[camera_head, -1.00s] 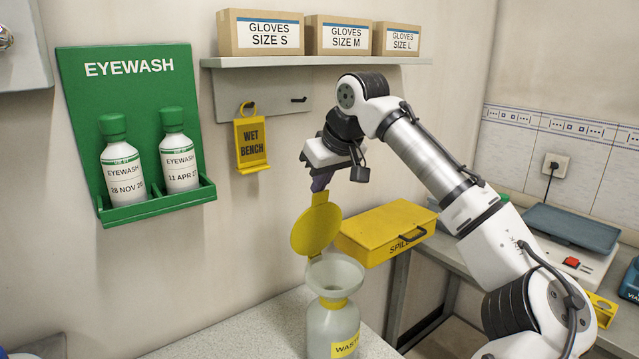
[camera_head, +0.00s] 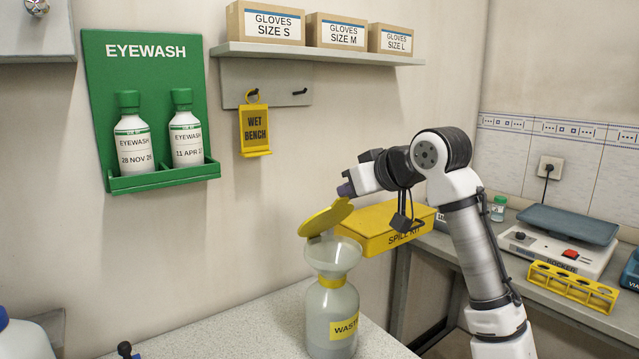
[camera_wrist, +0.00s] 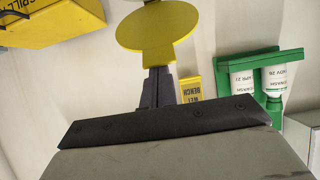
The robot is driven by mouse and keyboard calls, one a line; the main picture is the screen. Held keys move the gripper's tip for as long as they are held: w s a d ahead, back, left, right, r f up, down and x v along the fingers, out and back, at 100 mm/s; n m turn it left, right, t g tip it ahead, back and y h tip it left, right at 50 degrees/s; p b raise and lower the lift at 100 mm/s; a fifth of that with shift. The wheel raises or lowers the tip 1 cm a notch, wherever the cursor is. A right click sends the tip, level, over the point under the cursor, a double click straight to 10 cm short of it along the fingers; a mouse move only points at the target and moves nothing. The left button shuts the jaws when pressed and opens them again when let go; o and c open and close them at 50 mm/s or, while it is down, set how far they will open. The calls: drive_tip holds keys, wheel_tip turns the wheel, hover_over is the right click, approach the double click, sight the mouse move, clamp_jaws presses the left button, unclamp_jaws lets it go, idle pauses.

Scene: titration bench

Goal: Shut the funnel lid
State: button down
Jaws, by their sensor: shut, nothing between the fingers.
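The yellow funnel lid (camera_head: 326,218) is tilted above the funnel (camera_head: 333,255), partly open, its left edge raised clear of the rim. The funnel sits on the waste bottle (camera_head: 331,318), which has a yellow label and stands on the bench. My gripper (camera_head: 345,190) is shut and empty, with its tips at the upper right edge of the lid. In the wrist view the lid (camera_wrist: 158,30) lies just beyond the shut fingers (camera_wrist: 159,84), its tab right at the tips. I cannot tell whether they touch.
A yellow spill kit box (camera_head: 385,228) is close behind the bottle, beneath my wrist. A "wet bench" sign (camera_head: 254,130) and a green eyewash station (camera_head: 144,80) are on the wall. The bench (camera_head: 230,335) left of the bottle is mostly clear.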

drive_tip(key=s+d+f+t+y+b, duration=0.2)
drive_tip(key=f+t+b, duration=0.1)
drive_tip(key=f+b, duration=0.3)
drive_tip(key=s+d+f+t+y+b, duration=0.1)
drive_tip(key=s+f+t+y+b, duration=0.2)
drive_tip(key=f+b, duration=0.4)
drive_tip(key=shift+s+d+f+t+b, duration=0.25)
drive_tip(key=shift+d+t+b, duration=0.15)
drive_tip(key=shift+b, duration=1.2)
